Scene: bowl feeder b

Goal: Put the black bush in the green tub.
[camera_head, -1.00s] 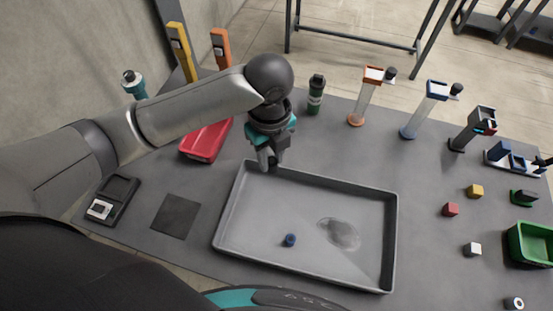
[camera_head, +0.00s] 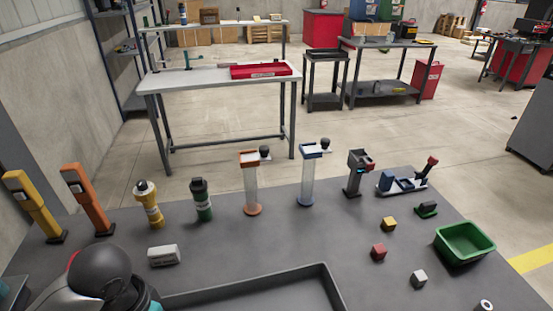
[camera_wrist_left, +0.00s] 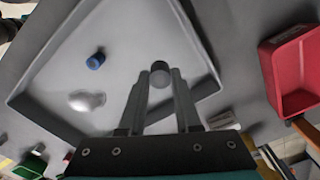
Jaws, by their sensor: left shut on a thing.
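In the left wrist view my left gripper (camera_wrist_left: 160,88) is shut on a small dark round part, which looks like the black bush (camera_wrist_left: 160,69). It holds the bush over the grey tray (camera_wrist_left: 58,38), near one wall; its exact height cannot be told. In the head view only part of my left arm shows at the lower left, and the gripper is out of frame. The green tub (camera_head: 465,243) stands at the right of the table and looks empty. My right gripper is not in view.
A blue bush (camera_wrist_left: 96,60) and a shiny patch (camera_wrist_left: 87,100) are in the tray. A red bin (camera_wrist_left: 292,70) is beside it. Red (camera_head: 378,251), yellow (camera_head: 389,223) and white (camera_head: 419,279) blocks lie left of the tub. Upright dispensers (camera_head: 251,185) line the back.

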